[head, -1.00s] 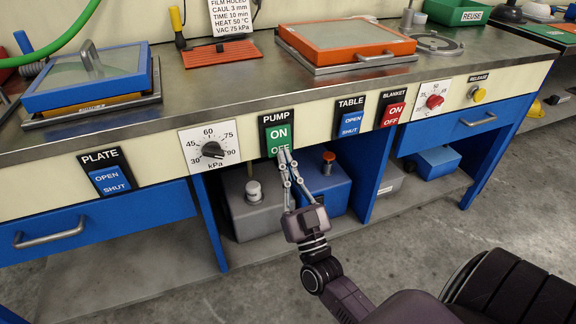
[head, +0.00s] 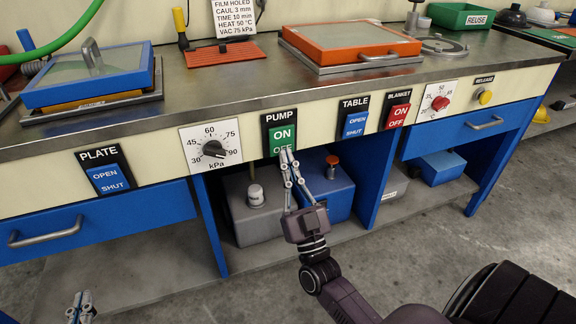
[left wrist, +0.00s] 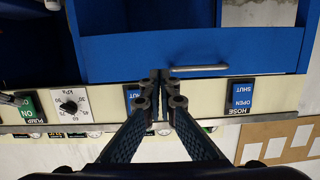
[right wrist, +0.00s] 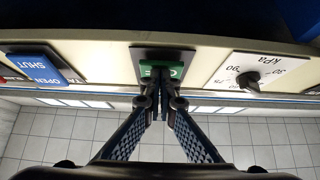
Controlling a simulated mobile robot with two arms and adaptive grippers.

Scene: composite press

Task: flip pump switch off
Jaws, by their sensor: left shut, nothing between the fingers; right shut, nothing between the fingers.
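The pump switch (head: 282,136) is a green rocker on a black plate under the PUMP label, with ON above and OFF below. My right gripper (head: 288,154) is shut and empty, its fingertips at the lower OFF half, partly covering it. The right wrist view also shows the green rocker (right wrist: 173,71) behind the shut fingertips (right wrist: 164,88); whether they touch is hard to tell. The lower half looks darker than the upper. My left gripper (head: 80,303) is shut and empty, low at the left, away from the pump switch, which shows at the left wrist view's edge (left wrist: 29,104).
A kPa dial (head: 211,148) is left of the pump switch, and the blue table switch (head: 354,124) is right of it. The red blanket switch (head: 397,115) is further right. A drawer handle (head: 48,234) sticks out at the left. Grey and blue units stand under the bench.

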